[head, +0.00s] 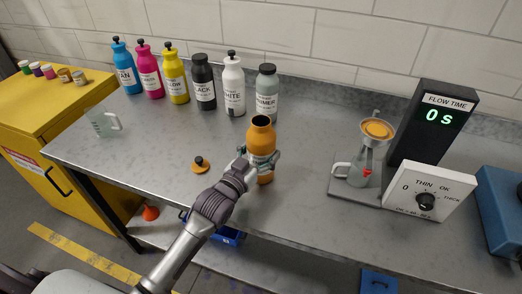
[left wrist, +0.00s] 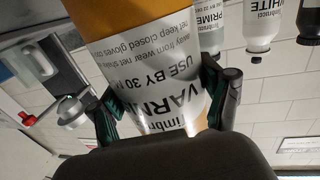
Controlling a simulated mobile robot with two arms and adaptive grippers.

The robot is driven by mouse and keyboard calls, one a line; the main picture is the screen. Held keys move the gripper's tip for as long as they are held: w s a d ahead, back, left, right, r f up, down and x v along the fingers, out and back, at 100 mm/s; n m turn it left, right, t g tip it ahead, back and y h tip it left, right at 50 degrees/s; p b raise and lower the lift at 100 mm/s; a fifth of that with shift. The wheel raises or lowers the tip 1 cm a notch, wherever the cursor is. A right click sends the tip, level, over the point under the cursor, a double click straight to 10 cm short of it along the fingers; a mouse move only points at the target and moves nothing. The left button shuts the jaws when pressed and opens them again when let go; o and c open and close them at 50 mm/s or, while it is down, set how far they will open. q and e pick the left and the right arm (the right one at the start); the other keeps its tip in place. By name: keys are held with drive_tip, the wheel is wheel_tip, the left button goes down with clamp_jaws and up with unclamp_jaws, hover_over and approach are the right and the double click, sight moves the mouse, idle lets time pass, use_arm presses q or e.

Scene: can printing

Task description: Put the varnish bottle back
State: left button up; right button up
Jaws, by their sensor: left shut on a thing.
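The varnish bottle (head: 261,137) is orange with a white label and has no cap on its open dark mouth. It stands near the middle of the workbench. My left gripper (head: 262,163) is shut around its body, one finger on each side. In the left wrist view the bottle's label (left wrist: 150,85) reads "VARN" and fills the space between the fingers of my left gripper (left wrist: 165,100). An orange cap with a black tip (head: 201,165) lies on the bench to the left of the bottle. My right gripper is not in view.
A row of bottles ends with the grey primer bottle (head: 266,92) at the back. A clear beaker (head: 104,122) stands at left. The flow cup stand (head: 345,187), timer (head: 432,125) and dial box (head: 425,196) stand at right. The yellow cabinet (head: 70,105) is far left.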

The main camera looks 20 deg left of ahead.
use_arm(q)
drive_tip(key=o, duration=1.7)
drive_tip(key=shift+o, duration=0.2)
drive_tip(key=shift+f, duration=0.1)
drive_tip(key=b+v, duration=0.2)
drive_tip(key=v, duration=1)
drive_tip(key=shift+r, duration=0.25)
